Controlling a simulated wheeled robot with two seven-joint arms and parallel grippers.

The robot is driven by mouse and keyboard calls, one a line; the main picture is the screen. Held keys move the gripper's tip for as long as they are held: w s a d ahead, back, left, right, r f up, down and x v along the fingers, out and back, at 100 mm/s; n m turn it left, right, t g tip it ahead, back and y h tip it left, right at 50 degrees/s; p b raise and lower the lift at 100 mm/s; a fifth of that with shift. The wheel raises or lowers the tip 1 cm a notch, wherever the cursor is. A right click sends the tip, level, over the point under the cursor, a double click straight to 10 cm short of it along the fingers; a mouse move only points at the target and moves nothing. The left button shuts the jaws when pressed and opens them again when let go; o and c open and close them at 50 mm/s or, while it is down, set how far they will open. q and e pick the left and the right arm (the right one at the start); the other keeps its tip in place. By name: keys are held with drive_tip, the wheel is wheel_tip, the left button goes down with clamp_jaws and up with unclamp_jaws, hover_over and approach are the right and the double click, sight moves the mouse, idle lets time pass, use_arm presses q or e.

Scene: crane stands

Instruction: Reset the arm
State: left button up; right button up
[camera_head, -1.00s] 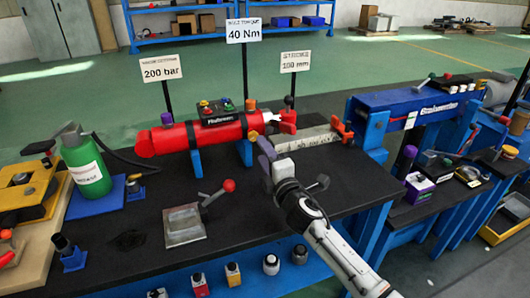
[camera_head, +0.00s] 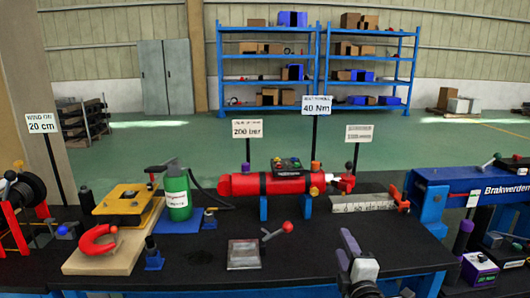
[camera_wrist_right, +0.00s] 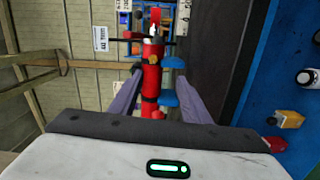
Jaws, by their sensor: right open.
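My right gripper (camera_head: 347,250) is at the lower right of the head view, in front of the dark bench and low at the picture's edge. In the right wrist view its two fingers (camera_wrist_right: 160,92) stand apart with nothing held between them. The red cylinder (camera_head: 263,184) lies on blue supports farther back on the bench. It also shows in the right wrist view (camera_wrist_right: 152,76), beyond the fingers and apart from them. My left gripper is not in view.
A lever on a metal plate (camera_head: 243,255) stands left of my right gripper. A ruler-like block (camera_head: 362,203) lies behind it. A green bottle (camera_head: 177,194), a red magnet (camera_head: 97,240) and sign posts stand farther left and back. A blue beam (camera_head: 480,180) is at right.

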drive_tip(key=s+d+f+m+g+h, duration=0.1)
drive_tip(key=s+d+f+m+g, duration=0.15)
drive_tip(key=s+f+m, duration=0.45)
drive_tip(key=s+d+f+m+g+h, duration=0.2)
drive_tip(key=s+f+g, duration=0.25)
drive_tip(key=s, duration=0.45)
drive_tip(key=s+a+f+m+g+y, duration=0.2)
drive_tip(key=s+m+g, duration=0.15)
drive_tip(key=s, duration=0.95)
drive_tip(key=s+a+f+m+g+y, duration=0.1)
drive_tip(key=s+m+g, duration=0.25)
drive_tip(key=s, duration=1.05)
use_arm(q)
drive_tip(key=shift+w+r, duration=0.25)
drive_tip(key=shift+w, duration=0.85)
use_arm(e)
drive_tip(key=w+a+f+t+y, duration=0.1)
drive_tip(key=w+a+f+t, duration=0.1)
drive_tip(key=f, duration=0.4)
drive_tip(key=w+a+f+t+y, duration=0.1)
drive_tip(key=w+a+f+t, duration=0.1)
drive_tip(key=f, duration=0.4)
drive_tip(key=shift+w+a+f+n+t, duration=0.2)
drive_tip(key=shift+a+f+n+t, duration=0.2)
drive_tip(key=shift+a+t, duration=0.25)
